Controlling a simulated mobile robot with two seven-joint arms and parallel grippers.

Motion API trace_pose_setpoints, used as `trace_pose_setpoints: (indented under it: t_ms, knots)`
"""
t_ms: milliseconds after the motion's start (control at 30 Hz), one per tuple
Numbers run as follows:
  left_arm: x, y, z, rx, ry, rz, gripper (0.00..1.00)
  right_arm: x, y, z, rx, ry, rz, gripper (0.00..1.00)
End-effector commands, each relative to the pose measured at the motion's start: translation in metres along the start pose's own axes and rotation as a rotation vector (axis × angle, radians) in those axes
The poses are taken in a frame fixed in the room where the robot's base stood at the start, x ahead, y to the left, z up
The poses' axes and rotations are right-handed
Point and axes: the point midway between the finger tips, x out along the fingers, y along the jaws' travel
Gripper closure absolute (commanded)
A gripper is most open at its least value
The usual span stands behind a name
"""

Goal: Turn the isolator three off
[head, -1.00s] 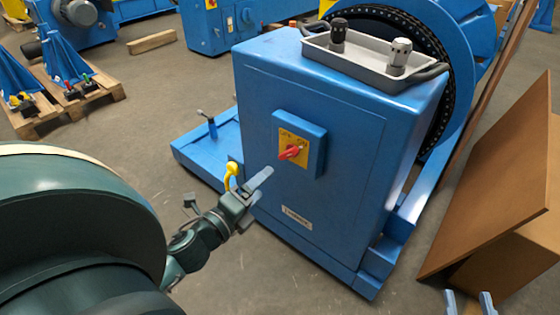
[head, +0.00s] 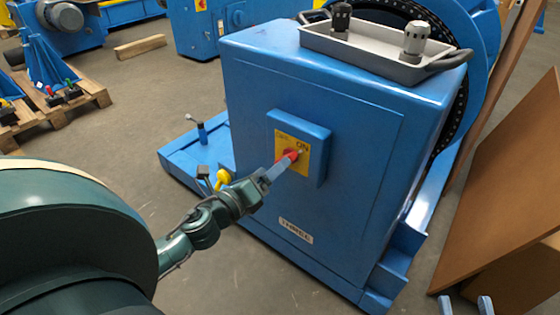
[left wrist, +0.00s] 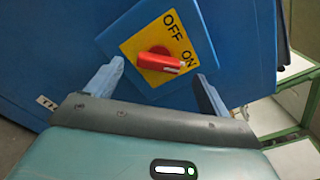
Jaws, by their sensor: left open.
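The isolator's red knob (head: 290,155) sits on a yellow plate (head: 281,140) marked OFF and ON, on the front of the blue cabinet (head: 345,215) labelled THREE. In the left wrist view the red knob (left wrist: 159,61) has its white-marked end toward ON. My left gripper (head: 278,168) is in front of the knob. In the left wrist view its open fingers (left wrist: 158,85) stand on either side of the knob, apart from it. My right gripper (head: 466,303) shows only its fingertips at the bottom edge, spread apart.
A brown board (head: 500,190) leans at the right. A yellow-handled lever (head: 223,179) is beside the cabinet's left side. Pallets (head: 85,110) stand at the back left.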

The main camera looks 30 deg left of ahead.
Motion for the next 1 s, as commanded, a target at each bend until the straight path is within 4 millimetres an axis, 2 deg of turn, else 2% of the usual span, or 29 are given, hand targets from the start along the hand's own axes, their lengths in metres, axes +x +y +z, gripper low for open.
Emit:
trace_pose_setpoints:
  t_ms: [100,300,700,1000]
  knots:
    - [0.021,0.0,0.0,0.002,-0.001,-0.002,0.19,0.0,0.0,0.0,0.004,0.002,0.0,0.62]
    - [0.041,0.0,0.0,-0.001,-0.001,-0.001,0.19,0.0,0.0,0.001,0.009,0.003,0.0,0.62]
    - [0.046,0.0,0.0,-0.002,0.0,0.001,0.19,0.001,-0.001,0.0,0.011,0.004,-0.001,0.62]
    - [0.046,0.0,-0.001,-0.002,0.0,0.001,0.43,0.001,-0.001,0.0,0.011,0.006,-0.002,0.62]
